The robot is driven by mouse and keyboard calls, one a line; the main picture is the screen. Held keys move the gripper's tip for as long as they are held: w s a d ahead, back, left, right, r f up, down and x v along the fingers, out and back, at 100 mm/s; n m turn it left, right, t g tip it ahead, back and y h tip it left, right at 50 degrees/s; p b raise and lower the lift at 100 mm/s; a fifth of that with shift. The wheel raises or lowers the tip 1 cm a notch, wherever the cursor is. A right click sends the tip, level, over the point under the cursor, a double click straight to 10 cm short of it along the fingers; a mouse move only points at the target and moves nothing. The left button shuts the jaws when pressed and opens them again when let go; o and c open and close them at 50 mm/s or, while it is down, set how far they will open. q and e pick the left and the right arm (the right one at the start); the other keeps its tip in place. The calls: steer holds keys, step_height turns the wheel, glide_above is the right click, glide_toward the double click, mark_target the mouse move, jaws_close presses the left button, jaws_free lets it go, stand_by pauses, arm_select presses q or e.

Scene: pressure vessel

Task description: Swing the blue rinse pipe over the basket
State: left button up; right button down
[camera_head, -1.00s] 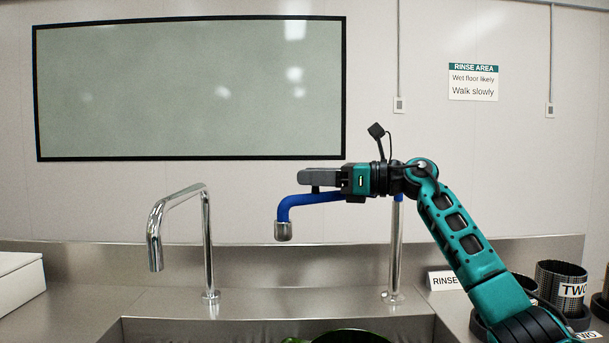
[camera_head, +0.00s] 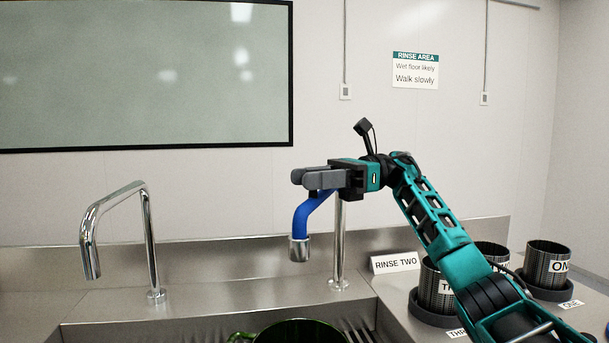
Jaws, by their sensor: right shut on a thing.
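The blue rinse pipe (camera_head: 306,217) with a metal nozzle hangs from a chrome post (camera_head: 338,240) at the right side of the sink. My right gripper (camera_head: 308,178) is at the top of the blue pipe, its grey fingers shut on it. The fingers and wrist hide the pipe's upper bend. The nozzle points down toward the sink. In the sink, only the rim of a dark green round vessel (camera_head: 300,322) shows at the bottom edge; I cannot tell whether it is the basket. My left gripper is not in view.
A plain chrome faucet (camera_head: 145,235) stands to the left. A "RINSE TWO" sign (camera_head: 394,263) is on the counter behind my right arm. The air between the two taps is clear.

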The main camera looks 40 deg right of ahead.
steer(key=shift+d+r, duration=0.1)
steer(key=shift+r, duration=0.15)
steer(key=c, duration=0.8)
jaws_free()
steer(key=shift+f, duration=0.1)
steer(key=s+d, duration=0.1)
steer(key=d, duration=0.6)
steer(key=shift+s+d+p, duration=0.2)
steer(key=shift+s+p, duration=0.05)
steer(key=shift+p, duration=0.2)
